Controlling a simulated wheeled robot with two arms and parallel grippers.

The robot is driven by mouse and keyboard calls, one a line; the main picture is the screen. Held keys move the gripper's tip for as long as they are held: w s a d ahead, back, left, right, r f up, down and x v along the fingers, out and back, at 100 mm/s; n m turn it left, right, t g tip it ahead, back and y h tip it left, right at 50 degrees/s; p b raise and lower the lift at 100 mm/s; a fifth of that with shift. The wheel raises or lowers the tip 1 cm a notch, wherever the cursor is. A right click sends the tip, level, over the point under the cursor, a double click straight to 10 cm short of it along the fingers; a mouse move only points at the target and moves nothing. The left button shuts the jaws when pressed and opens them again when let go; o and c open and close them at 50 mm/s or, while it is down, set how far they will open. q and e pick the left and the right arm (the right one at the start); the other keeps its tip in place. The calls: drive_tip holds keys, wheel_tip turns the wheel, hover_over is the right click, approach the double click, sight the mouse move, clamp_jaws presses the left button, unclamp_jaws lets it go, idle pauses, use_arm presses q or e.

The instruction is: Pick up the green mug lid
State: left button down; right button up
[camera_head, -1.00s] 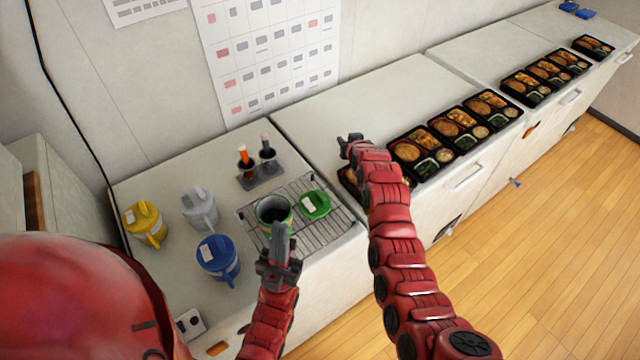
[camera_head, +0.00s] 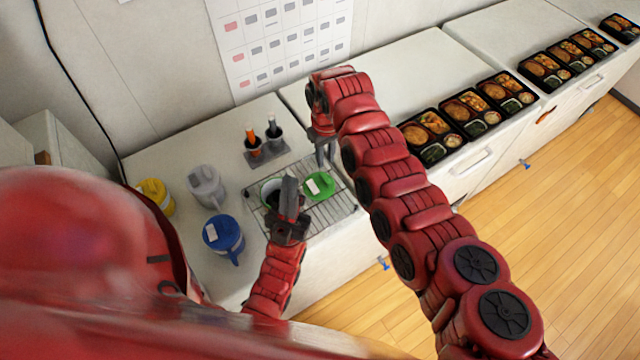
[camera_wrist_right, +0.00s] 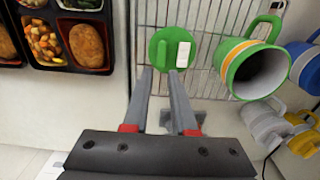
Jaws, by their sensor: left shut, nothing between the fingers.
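The green mug lid (camera_head: 319,186), a round lid with a white label, lies on the wire rack. It also shows in the right wrist view (camera_wrist_right: 171,48), at the top middle. My right gripper (camera_head: 325,160) points down behind the lid. In its wrist view the two fingers (camera_wrist_right: 162,70) are apart, with their tips at the lid's near edge; I cannot tell whether they touch it. The open green mug (camera_wrist_right: 252,68) stands on the rack beside the lid. My left gripper (camera_head: 290,190) is shut and empty in front of the mug, partly hiding it.
The wire rack (camera_head: 335,215) lies on the counter. Blue (camera_head: 224,236), grey (camera_head: 205,186) and yellow (camera_head: 157,196) lidded mugs stand to its left. A holder with two handled items (camera_head: 262,140) is behind it. Several bento trays (camera_head: 465,113) line the counter to the right.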

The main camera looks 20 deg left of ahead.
sight(325, 177)
wheel_tip(325, 177, down, 4)
drive_tip(key=shift+r+b, duration=0.25)
drive_tip(key=shift+b, duration=0.25)
drive_tip(key=shift+s+f, duration=0.1)
drive_tip(key=shift+f, duration=0.4)
wheel_tip(325, 177, down, 4)
drive_tip(key=shift+s+d+f+b, duration=0.1)
drive_tip(key=shift+s+f+b, duration=0.1)
drive_tip(key=shift+b, duration=0.7)
drive_tip(key=shift+w, duration=0.1)
drive_tip(key=shift+r, duration=0.1)
clamp_jaws()
